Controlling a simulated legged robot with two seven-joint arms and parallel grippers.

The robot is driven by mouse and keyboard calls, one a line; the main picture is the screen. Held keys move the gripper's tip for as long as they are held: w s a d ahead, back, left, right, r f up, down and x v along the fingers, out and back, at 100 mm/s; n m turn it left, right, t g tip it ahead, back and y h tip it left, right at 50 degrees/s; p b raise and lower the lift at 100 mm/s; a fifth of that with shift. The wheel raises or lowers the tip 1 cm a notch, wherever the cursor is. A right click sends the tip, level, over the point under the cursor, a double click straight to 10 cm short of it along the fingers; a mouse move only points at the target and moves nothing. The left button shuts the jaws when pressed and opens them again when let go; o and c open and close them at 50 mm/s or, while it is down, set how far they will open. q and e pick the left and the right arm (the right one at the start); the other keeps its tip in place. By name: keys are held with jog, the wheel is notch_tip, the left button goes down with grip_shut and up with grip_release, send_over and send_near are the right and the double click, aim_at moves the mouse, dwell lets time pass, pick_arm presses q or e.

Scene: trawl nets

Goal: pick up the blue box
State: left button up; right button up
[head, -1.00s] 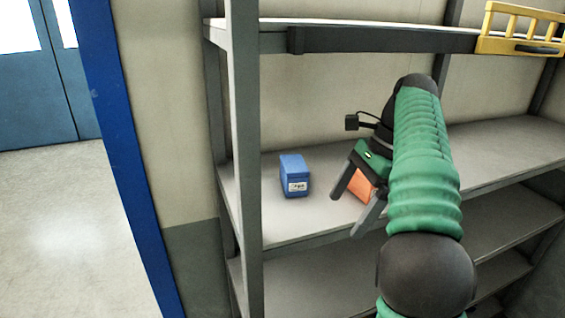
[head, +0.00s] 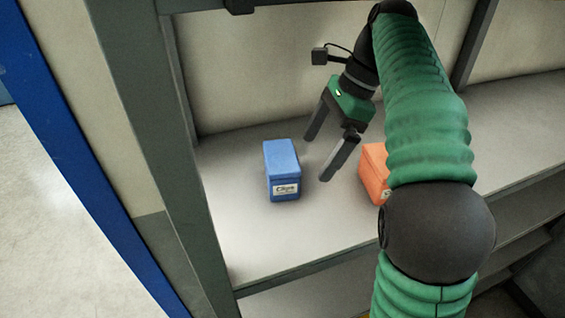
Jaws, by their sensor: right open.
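The blue box (head: 282,168) stands upright on the grey shelf, with a white label low on its front side. My right gripper (head: 316,160) is open and empty, just to the right of the blue box. Its two dark fingers point down and to the left, toward the box, and appear apart from it. My left gripper is not in view.
An orange box (head: 374,172) stands on the same shelf (head: 265,248), right of the gripper and partly hidden by my right arm. A grey shelf post (head: 155,130) rises left of the blue box. Shelf space in front of the blue box is clear.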

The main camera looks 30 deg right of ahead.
aim_at(290, 155)
jog(key=a, duration=0.1)
jog(key=w+a, duration=0.1)
jog(key=a, duration=0.1)
jog(key=w+a+p, duration=0.1)
jog(key=a, duration=0.1)
jog(key=shift+a+r, duration=0.1)
jog(key=a+f, duration=0.1)
jog(key=w+a+f, duration=0.2)
jog(key=f, duration=0.1)
jog(key=shift+a+f, duration=0.1)
jog(key=shift+a, duration=0.05)
jog(key=shift+s+a+f, duration=0.1)
jog(key=shift+f, duration=0.15)
jog(key=shift+s+d, duration=0.2)
jog(key=shift+d, duration=0.05)
jog(key=shift+w+d+f, duration=0.1)
jog(key=shift+d+f, duration=0.05)
jog(key=shift+d, duration=0.15)
jog(key=c, duration=0.9)
jog(key=shift+a, duration=0.2)
jog(key=c, duration=0.4)
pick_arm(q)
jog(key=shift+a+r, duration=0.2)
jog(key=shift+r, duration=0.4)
pick_arm(e)
jog(key=shift+w, duration=0.1)
